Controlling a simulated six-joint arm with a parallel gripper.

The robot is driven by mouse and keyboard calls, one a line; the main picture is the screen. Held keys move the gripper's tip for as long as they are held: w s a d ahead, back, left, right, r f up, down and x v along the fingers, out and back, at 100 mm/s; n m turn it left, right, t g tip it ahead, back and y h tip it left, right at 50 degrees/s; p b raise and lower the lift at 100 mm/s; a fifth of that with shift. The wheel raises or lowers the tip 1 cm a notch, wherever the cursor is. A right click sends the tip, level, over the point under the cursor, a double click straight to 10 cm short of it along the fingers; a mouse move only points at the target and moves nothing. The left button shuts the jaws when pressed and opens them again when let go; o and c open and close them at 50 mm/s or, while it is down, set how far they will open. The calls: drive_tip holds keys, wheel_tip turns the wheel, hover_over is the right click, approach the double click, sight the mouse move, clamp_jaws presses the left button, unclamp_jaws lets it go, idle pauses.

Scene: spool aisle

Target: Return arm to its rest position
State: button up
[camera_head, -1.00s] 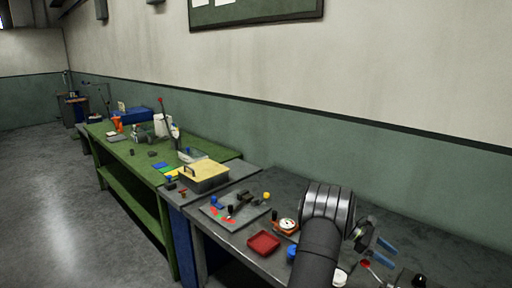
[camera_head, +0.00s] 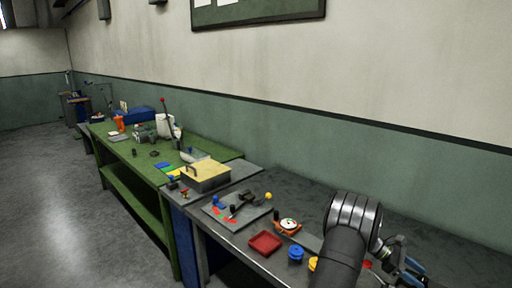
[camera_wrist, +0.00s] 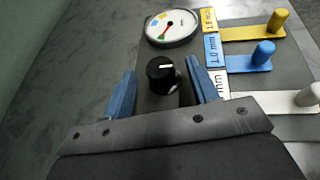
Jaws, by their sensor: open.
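My arm reaches over the right end of the grey bench (camera_head: 222,240). My gripper (camera_head: 414,270) is at the lower right in the head view, with its blue fingers over the bench. In the wrist view my gripper (camera_wrist: 162,82) is open, its two blue fingers apart. A black knob with a white mark (camera_wrist: 162,73) appears between the fingers; whether they touch it I cannot tell. Nothing is held.
The wrist view shows a round dial gauge (camera_wrist: 171,28) and yellow (camera_wrist: 281,20), blue (camera_wrist: 263,52) and white (camera_wrist: 306,95) pegged tags. On the bench are a red tray (camera_head: 265,243), a blue pot (camera_head: 296,253) and an orange gauge (camera_head: 288,226). The wall stands behind.

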drive_tip(key=shift+s+d+f+t, duration=0.15)
drive_tip(key=shift+s+d+f, duration=0.2)
drive_tip(key=shift+d, duration=0.2)
drive_tip(key=shift+s+d+f+t, duration=0.15)
drive_tip(key=shift+s+d+f, duration=0.05)
drive_tip(key=shift+s+d, duration=0.25)
drive_tip(key=shift+n+t+h, duration=0.3)
drive_tip(key=shift+n+t, duration=0.1)
drive_tip(key=shift+n, duration=0.2)
drive_tip(key=n+t, duration=0.2)
drive_tip(key=n+t+h, duration=0.1)
drive_tip(key=n+t, duration=0.2)
drive_tip(key=shift+h, duration=0.3)
drive_tip(key=v, duration=1.6)
drive_tip(key=shift+s+a+r, duration=0.15)
drive_tip(key=shift+a, duration=0.25)
drive_tip(key=x, duration=1.7)
drive_tip(key=shift+w, duration=0.35)
drive_tip(key=shift+r+m+g, duration=0.1)
drive_tip(key=shift+m+g, duration=0.7)
drive_tip(key=shift+m, duration=0.1)
drive_tip(key=shift+s, duration=0.1)
